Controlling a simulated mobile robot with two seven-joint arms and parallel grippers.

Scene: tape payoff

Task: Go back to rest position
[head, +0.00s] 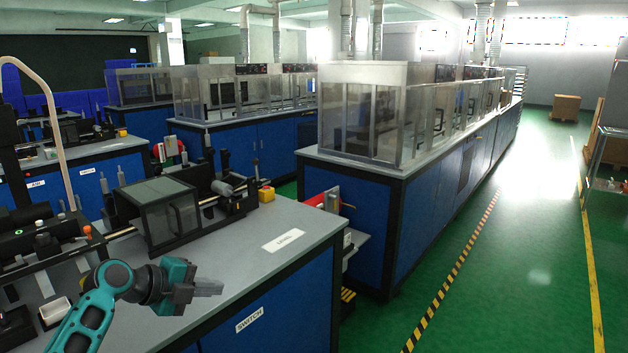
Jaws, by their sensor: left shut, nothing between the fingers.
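My left gripper (207,288) is at the lower left, at the end of my teal and black arm. Its grey fingers point right and are shut with nothing between them. It is above the front edge of the grey-topped workbench (295,218), and I cannot tell its exact height over it. My right gripper is not in view.
A machine with a clear-sided cover (158,212) stands on the bench behind my left gripper. A yellow block (266,194) sits at the bench's back. A small white tray (54,311) is left of my arm. Green floor (500,260) lies open at right.

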